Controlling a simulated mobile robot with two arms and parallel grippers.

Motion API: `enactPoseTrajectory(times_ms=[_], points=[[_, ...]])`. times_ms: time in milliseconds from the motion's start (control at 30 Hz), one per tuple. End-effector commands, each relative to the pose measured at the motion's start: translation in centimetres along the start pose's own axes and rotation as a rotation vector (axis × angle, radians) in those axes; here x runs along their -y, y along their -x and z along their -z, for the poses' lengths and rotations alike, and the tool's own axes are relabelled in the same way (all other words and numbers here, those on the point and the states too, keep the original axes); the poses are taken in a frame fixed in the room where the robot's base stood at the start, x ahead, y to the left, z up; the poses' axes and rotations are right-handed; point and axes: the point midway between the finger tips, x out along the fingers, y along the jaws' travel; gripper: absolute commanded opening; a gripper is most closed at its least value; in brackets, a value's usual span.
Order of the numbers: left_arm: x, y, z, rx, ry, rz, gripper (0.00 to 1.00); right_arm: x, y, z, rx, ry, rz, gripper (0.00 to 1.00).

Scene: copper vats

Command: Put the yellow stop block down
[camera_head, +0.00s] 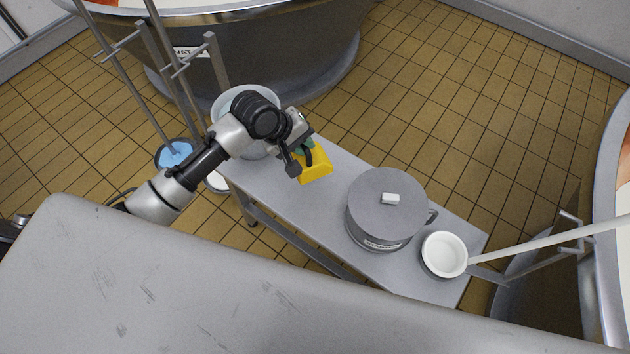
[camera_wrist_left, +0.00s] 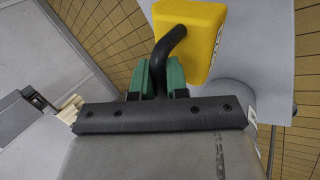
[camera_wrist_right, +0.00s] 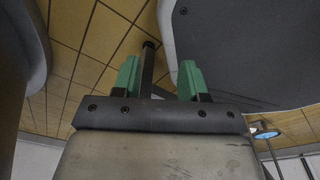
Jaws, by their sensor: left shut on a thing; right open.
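The yellow stop block (camera_head: 315,166) is at the left part of the grey metal bench (camera_head: 345,172). My left gripper (camera_head: 300,151) is at the block, with its arm coming in from the left. In the left wrist view the green fingers (camera_wrist_left: 160,78) are shut on the block's black bent handle, and the yellow body (camera_wrist_left: 190,38) is just beyond them. I cannot tell whether the block touches the bench top. My right gripper (camera_wrist_right: 158,80) shows only in the right wrist view, open, its green fingers apart. A dark rod shows between or behind them.
A lidded grey pot (camera_head: 385,205) and a white bowl (camera_head: 444,253) with a long pale pole across it stand at the bench's right. A pale bucket (camera_head: 232,100) is behind my left arm. Large vats stand behind and right. Bench top between block and pot is clear.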

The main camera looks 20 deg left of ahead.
Motion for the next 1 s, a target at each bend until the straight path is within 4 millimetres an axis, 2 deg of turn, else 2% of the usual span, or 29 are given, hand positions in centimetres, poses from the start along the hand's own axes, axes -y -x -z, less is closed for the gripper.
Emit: enactPoseTrajectory(times_ms=[100, 167, 400, 667, 867, 1000], points=[[-1.5, -1.1, 1.0, -0.047, 0.075, -0.001, 0.0, 0.5, -0.8, -1.1, 0.015, -0.001, 0.005, 0.43], [-1.4, -1.8, 1.2, -0.057, 0.095, 0.002, 0.0, 0.7, -1.0, -1.4, 0.02, -0.002, 0.009, 0.43], [0.7, -5.3, 1.4, -0.062, 0.105, 0.005, 0.0, 1.6, -1.7, -1.4, 0.019, -0.004, 0.02, 0.43], [1.8, -7.0, 1.4, -0.062, 0.104, 0.003, 0.0, 1.2, -2.0, -0.6, 0.005, -0.003, 0.014, 0.43], [3.3, -9.3, 1.4, -0.062, 0.104, 0.003, 0.0, 0.8, -2.6, -0.7, 0.005, -0.001, 0.009, 0.43], [3.4, -9.5, 1.4, -0.062, 0.102, 0.001, 0.0, 0.6, -2.6, -0.7, 0.006, -0.001, 0.007, 0.43]])
